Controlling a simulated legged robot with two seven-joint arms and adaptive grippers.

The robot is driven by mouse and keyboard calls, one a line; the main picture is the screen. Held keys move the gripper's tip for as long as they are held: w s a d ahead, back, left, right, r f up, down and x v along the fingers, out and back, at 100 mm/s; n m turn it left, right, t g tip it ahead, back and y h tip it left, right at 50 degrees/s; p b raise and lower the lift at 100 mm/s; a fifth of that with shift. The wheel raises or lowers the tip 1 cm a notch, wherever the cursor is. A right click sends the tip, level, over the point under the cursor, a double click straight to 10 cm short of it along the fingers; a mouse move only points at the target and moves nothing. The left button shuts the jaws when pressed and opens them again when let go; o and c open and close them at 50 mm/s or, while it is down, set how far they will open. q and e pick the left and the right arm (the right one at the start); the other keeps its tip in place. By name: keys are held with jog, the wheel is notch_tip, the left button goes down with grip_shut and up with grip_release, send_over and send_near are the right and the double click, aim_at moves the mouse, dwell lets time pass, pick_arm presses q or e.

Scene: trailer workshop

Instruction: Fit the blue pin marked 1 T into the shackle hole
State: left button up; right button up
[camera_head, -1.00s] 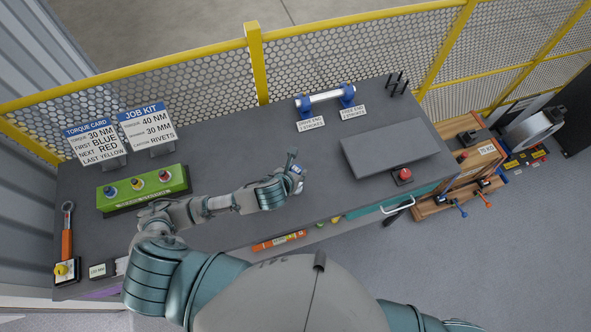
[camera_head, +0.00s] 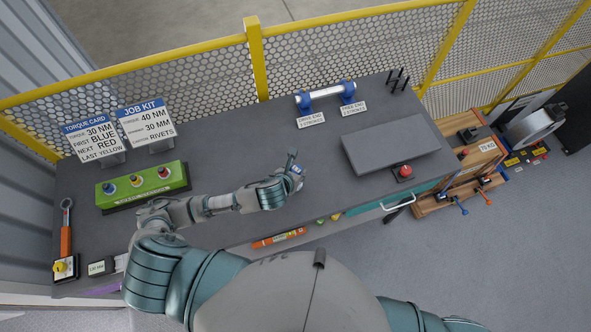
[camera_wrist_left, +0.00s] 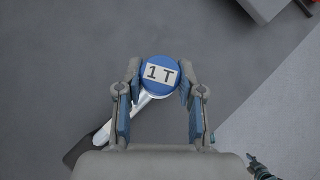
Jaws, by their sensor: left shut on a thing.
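The blue pin marked 1 T (camera_wrist_left: 160,75) sits between the fingers of my left gripper (camera_wrist_left: 160,92), its labelled round head facing the wrist camera. In the head view my left gripper (camera_head: 293,176) is shut on the pin, low over the middle of the bench. A pale metal part (camera_wrist_left: 128,114), which looks like the shackle, runs from under the pin head to the lower left, by a dark base (camera_wrist_left: 80,146). The pin head covers the hole, so I cannot tell whether the pin is in it. My right gripper is not in view.
The grey bench (camera_head: 245,150) has free room around the gripper. A green box with knobs (camera_head: 143,187) stands left, and a grey panel (camera_head: 390,145) with a red button (camera_head: 404,171) right. A roller on blue mounts (camera_head: 325,94) and a yellow mesh fence (camera_head: 190,70) are behind.

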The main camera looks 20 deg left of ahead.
pick_arm(q)
jog(key=shift+f+b, duration=0.35)
jog(key=shift+f, duration=0.95)
jog(key=o, duration=1.3)
jog(key=shift+c, duration=0.2)
jog(key=v, duration=0.7)
jog(key=shift+s, duration=0.15)
